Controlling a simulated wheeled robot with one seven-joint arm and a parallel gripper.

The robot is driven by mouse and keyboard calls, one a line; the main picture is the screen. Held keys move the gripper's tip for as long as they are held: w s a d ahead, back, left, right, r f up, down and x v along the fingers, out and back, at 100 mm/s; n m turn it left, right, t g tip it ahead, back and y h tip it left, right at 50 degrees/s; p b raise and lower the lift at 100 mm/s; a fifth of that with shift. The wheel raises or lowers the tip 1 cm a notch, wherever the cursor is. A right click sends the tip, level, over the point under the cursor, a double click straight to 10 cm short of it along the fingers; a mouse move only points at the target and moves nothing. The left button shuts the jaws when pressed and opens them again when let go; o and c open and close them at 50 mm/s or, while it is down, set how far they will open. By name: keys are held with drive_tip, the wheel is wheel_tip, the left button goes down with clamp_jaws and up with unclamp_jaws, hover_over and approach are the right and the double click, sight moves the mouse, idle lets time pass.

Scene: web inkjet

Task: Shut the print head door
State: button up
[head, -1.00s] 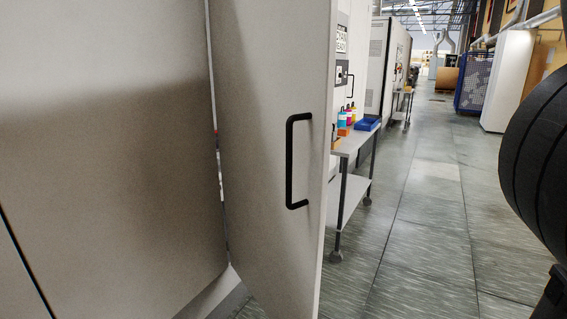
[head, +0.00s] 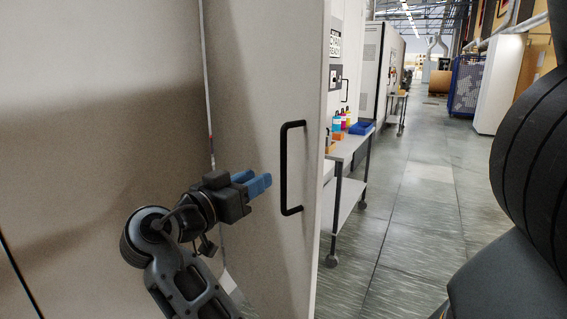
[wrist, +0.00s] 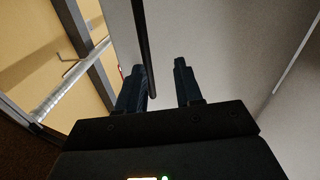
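The print head door (head: 262,75) stands ajar in the head view, angled out from the pale machine front (head: 95,60), with a narrow gap along its left side. A black vertical bar handle (head: 284,170) is fixed to it near its right edge. My gripper (head: 260,181), with blue fingers, is just left of the handle in the head view, with a small gap in the picture. In the wrist view my gripper (wrist: 159,68) is open, its fingers apart. The handle (wrist: 143,40) shows there close beside the left finger; I cannot tell whether they touch.
A grey wheeled trolley (head: 350,148) with coloured bottles (head: 342,121) and a blue tray (head: 361,128) stands right of the door. A blue mesh cage (head: 467,85) and white cabinet (head: 497,85) stand farther back. The aisle floor (head: 410,215) is clear.

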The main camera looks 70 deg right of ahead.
drive_tip(key=s+d+r+m+g+y+p, duration=0.1)
drive_tip(key=s+d+r+m+g, duration=0.1)
drive_tip(key=s+d, duration=0.2)
drive_tip(key=shift+s+d+m+p, duration=0.25)
drive_tip(key=shift+d+m+p, duration=0.05)
drive_tip(key=shift+d, duration=0.95)
clamp_jaws()
